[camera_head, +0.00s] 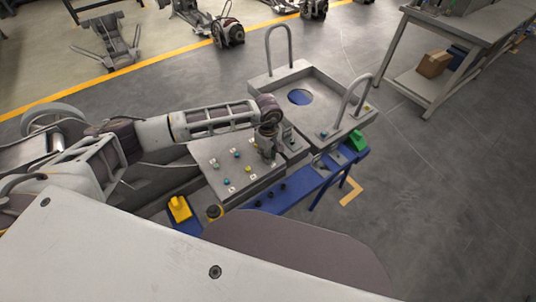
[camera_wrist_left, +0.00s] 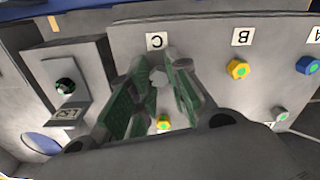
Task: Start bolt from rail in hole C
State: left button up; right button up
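My left gripper (camera_head: 267,148) reaches down over the right part of a grey plate (camera_head: 208,152). In the left wrist view its green-padded fingers (camera_wrist_left: 158,78) stand close on either side of a grey hexagonal bolt head (camera_wrist_left: 158,75). The fingers look shut on this bolt, just below the label C (camera_wrist_left: 157,41). The hole under it is hidden. A yellow bolt (camera_wrist_left: 238,68) sits by label B and a blue bolt (camera_wrist_left: 307,66) by label A. Another yellow bolt (camera_wrist_left: 163,122) shows between the fingers, lower in the picture. My right gripper is not in view.
A grey tray (camera_head: 340,112) with two hoop handles stands beyond the plate. A blue bench edge (camera_head: 293,190) runs along the near side, with a yellow bin (camera_head: 179,208) and a green bin (camera_head: 357,141). A workbench (camera_head: 455,42) stands at the upper right, with open floor between.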

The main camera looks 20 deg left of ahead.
pick_arm(q)
jog(key=o, duration=0.4)
jog(key=shift+r, duration=0.1)
jog(key=shift+r, duration=3.85)
jog(key=shift+r, duration=0.1)
